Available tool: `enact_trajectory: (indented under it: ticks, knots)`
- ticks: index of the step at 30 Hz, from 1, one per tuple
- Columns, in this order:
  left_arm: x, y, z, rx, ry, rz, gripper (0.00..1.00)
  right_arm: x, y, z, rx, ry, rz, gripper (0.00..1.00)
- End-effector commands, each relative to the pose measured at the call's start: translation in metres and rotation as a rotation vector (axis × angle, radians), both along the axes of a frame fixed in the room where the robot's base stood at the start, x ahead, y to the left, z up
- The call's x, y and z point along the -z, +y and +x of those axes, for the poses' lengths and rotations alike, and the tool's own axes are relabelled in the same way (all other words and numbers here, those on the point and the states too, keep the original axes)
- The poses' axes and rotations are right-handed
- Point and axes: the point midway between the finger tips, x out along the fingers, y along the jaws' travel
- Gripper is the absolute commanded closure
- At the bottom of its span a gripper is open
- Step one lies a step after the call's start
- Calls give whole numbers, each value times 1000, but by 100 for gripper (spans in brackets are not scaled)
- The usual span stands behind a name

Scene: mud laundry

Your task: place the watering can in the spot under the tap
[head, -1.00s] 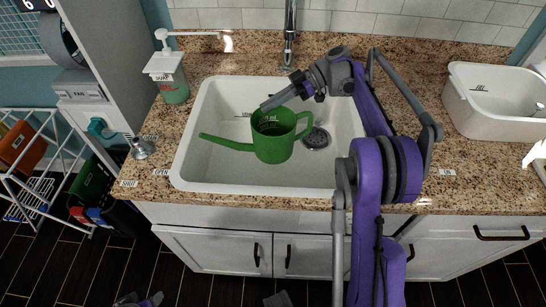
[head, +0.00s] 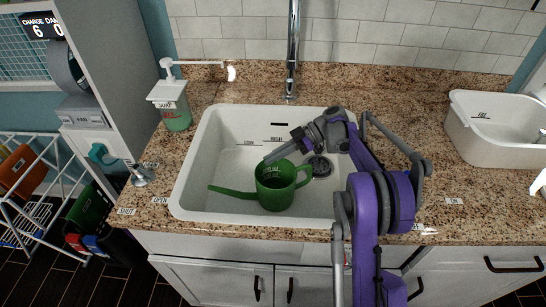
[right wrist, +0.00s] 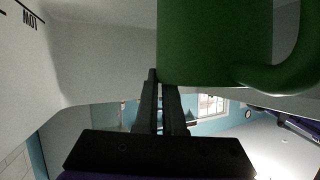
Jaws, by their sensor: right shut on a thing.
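The green watering can (head: 275,192) is inside the white sink (head: 190,192), upright, its spout pointing left and its handle right. I cannot tell whether its base touches the sink floor. My right gripper (head: 270,160) is shut on the can's back rim; in the right wrist view its closed fingers (right wrist: 158,75) meet the green wall of the can (right wrist: 215,45). The tap (head: 292,50) rises behind the sink, above and slightly right of the can in the picture. The drain (head: 320,166) is right of and behind the can. My left gripper is not in view.
A soap dispenser (head: 173,108) stands left of the sink. A white tub (head: 490,140) sits on the counter at the right. LOW and HIGH marks are on the sink's back wall.

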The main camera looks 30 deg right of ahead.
Motion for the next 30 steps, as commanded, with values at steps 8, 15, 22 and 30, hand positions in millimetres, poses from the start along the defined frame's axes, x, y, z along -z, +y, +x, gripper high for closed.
enact_trajectory:
  ticks: [8,15,22,30]
  knots:
    - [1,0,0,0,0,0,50,3,0,0,0,0,0,64]
    - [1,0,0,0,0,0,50,2,0,0,0,0,0,64]
    - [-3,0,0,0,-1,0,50,-9,-18,-2,2,0,-1,64]
    - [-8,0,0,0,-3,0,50,-26,-57,-8,1,1,-1,64]
